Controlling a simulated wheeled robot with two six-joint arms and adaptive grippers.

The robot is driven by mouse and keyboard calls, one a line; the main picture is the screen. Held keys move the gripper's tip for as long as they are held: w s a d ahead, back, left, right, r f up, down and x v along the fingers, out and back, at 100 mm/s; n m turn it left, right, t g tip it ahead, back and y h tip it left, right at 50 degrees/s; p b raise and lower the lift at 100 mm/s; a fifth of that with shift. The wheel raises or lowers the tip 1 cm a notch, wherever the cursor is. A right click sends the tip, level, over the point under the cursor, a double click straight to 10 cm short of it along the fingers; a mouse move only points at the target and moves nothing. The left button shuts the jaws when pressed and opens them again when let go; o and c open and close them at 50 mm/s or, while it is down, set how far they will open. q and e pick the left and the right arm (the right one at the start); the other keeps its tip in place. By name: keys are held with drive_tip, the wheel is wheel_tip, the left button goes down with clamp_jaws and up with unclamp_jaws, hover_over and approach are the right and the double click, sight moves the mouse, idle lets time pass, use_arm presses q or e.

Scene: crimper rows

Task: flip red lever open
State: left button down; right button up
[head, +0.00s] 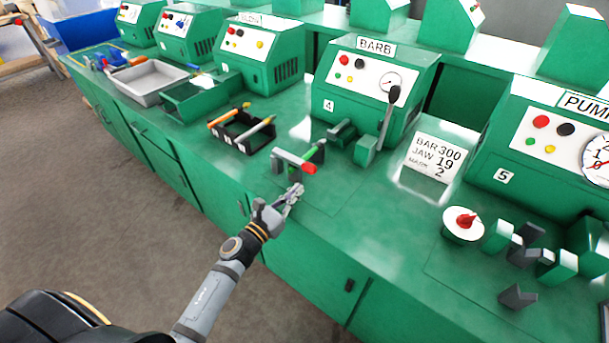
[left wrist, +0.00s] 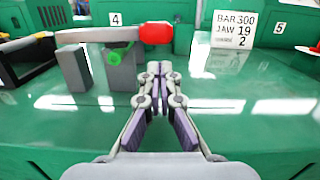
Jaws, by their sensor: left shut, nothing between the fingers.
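The red lever is a level grey bar with a red tip (head: 309,168) on the green bench before station 4. In the left wrist view the red tip (left wrist: 156,33) is at the right end of the bar, above two grey upright blocks (left wrist: 121,69). My left gripper (head: 297,188) is shut and empty, on the near side of the lever. In the left wrist view its fingertips (left wrist: 160,68) show below the red tip, apart from it in the picture. My right gripper is not in view.
A sign (head: 437,159) reads BAR 300, JAW 19. The BARB machine (head: 328,92) with a black-knobbed handle (head: 387,115) stands behind. A black tray (head: 221,130) with tools is left. A red knob on a white disc (head: 464,222) and several blocks are right. Bench in front is clear.

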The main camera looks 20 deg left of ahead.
sight(294, 160)
use_arm(q)
drive_tip(key=p+x, duration=0.1)
drive_tip(key=x, duration=0.3)
drive_tip(key=shift+w+d, duration=0.1)
drive_tip(key=shift+w, duration=0.2)
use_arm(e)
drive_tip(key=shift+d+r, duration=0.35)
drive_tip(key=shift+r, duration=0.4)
use_arm(q)
drive_tip(key=shift+r, duration=0.1)
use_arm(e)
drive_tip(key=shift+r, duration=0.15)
